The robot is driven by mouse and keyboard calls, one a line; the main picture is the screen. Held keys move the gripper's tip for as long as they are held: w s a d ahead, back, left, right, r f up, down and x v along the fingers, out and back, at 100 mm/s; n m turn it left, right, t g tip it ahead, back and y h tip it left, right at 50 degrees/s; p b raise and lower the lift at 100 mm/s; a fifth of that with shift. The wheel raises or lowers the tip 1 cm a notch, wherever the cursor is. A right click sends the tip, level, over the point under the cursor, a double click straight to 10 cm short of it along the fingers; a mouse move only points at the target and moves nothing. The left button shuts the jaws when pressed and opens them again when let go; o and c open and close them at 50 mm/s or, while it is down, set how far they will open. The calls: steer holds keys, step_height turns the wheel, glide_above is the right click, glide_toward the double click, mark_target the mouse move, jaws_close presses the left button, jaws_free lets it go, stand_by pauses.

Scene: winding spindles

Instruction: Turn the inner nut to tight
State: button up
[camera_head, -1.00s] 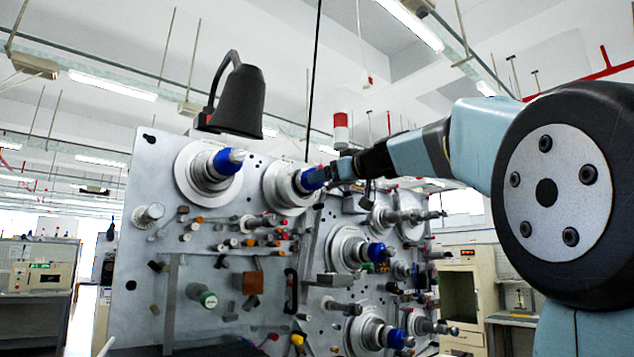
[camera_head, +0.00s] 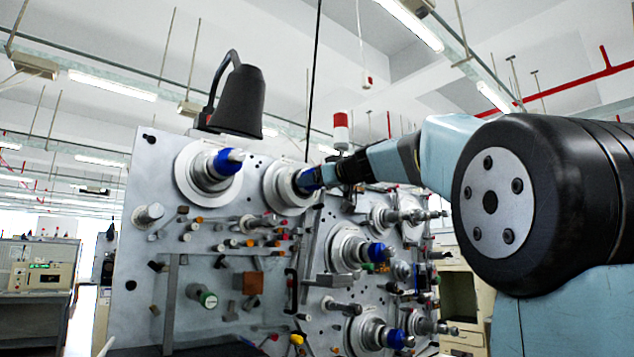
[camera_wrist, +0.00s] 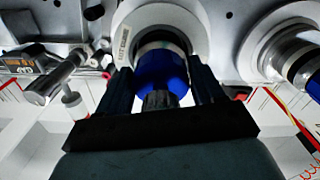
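The inner nut appears to be the blue collar (camera_wrist: 160,74) on the upper spindle, right of the top-left one. It also shows in the head view (camera_head: 305,181), partly hidden by my gripper. A ribbed grey end piece (camera_wrist: 160,99) sticks out from its middle. In the wrist view my gripper (camera_wrist: 162,84) has one dark finger on each side of the blue collar. The fingers lie very close to its sides, and I cannot tell whether they touch it. In the head view my gripper (camera_head: 325,175) reaches the spindle from the right.
The upright grey panel (camera_head: 140,230) carries several spindles and pegs. The top-left spindle's blue collar (camera_head: 227,161) is close by. A red-and-white beacon (camera_head: 341,130) stands behind my wrist.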

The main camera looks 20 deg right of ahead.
steer(key=c, duration=0.5)
steer(key=shift+m, duration=0.3)
steer(key=m, duration=0.4)
steer(key=shift+a+m, duration=0.1)
steer(key=shift+m, duration=0.3)
steer(key=m, duration=1.2)
steer(key=shift+a+r+m, duration=0.1)
steer(key=shift+m, duration=0.2)
steer(key=m, duration=0.5)
steer(key=shift+c, duration=0.4)
steer(key=shift+m, duration=0.5)
steer(key=shift+a, duration=0.1)
